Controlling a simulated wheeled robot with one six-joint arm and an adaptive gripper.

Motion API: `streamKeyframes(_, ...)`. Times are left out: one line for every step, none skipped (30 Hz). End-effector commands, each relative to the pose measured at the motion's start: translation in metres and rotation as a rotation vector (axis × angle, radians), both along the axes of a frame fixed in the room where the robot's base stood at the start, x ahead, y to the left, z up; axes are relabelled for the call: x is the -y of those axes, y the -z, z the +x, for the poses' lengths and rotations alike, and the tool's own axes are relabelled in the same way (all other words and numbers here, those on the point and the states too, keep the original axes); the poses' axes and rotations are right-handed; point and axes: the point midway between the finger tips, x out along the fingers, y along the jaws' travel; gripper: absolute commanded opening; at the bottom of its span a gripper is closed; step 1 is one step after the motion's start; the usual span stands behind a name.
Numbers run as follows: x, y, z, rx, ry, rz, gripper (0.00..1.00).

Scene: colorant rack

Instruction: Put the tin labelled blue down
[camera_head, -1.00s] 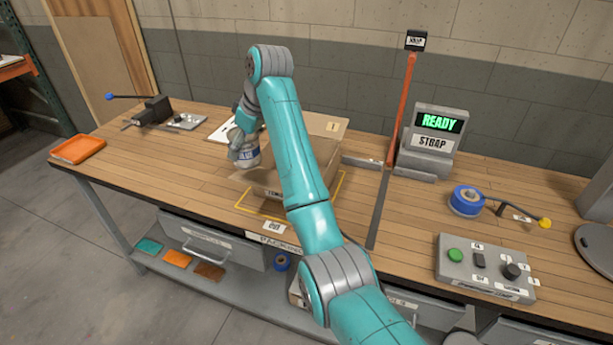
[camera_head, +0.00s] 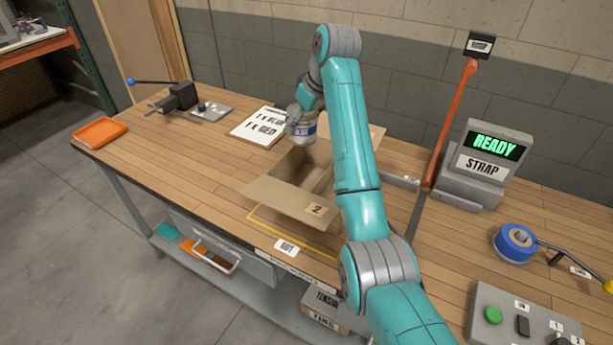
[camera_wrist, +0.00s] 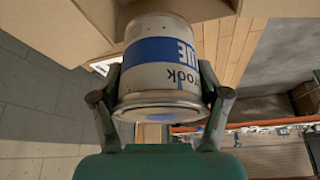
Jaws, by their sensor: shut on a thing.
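The tin labelled blue (camera_wrist: 160,68) is a white-grey can with a blue band; part of its lettering, "UE", reads in the wrist view. My gripper (camera_wrist: 160,100) is shut on it, one finger on each side. In the head view the tin (camera_head: 303,128) hangs from my gripper (camera_head: 304,108) over the back left part of an open cardboard box (camera_head: 278,196). The box has its flaps spread. My arm hides the box's right side, and whether the tin touches the box cannot be told.
A sheet reading "1 x blue, 1 x red" (camera_head: 257,127) lies left of the tin. An orange tray (camera_head: 100,132) sits at the left edge. A strap machine (camera_head: 482,165) showing READY stands right. Bench between tray and box is clear.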

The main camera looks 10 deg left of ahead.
Motion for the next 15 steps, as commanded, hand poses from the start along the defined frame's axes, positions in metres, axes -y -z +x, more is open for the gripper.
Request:
streamKeyframes(0.0,0.008,0.0,-0.002,0.0,-0.001,0.08)
streamKeyframes(0.0,0.013,-0.001,-0.003,-0.001,-0.001,0.08)
streamKeyframes(0.0,0.021,-0.001,-0.004,-0.001,-0.002,0.08)
streamKeyframes(0.0,0.028,-0.001,-0.004,0.0,-0.002,0.08)
streamKeyframes(0.0,0.035,-0.001,-0.004,0.0,-0.001,0.08)
streamKeyframes(0.0,0.045,-0.001,-0.004,0.0,-0.002,0.08)
streamKeyframes(0.0,0.052,-0.001,-0.004,0.0,-0.002,0.08)
streamKeyframes(0.0,0.058,-0.001,-0.004,0.0,-0.001,0.08)
streamKeyframes(0.0,0.067,-0.001,-0.004,0.001,-0.002,0.08)
streamKeyframes(0.0,0.075,-0.001,-0.004,0.0,-0.002,0.08)
streamKeyframes(0.0,0.081,-0.001,-0.004,0.0,-0.001,0.08)
streamKeyframes(0.0,0.089,-0.001,-0.004,0.0,-0.002,0.08)
streamKeyframes(0.0,0.096,-0.001,-0.004,0.0,-0.001,0.08)
streamKeyframes(0.0,0.101,-0.001,-0.003,-0.001,-0.001,0.08)
streamKeyframes(0.0,0.107,-0.001,-0.003,-0.001,-0.001,0.08)
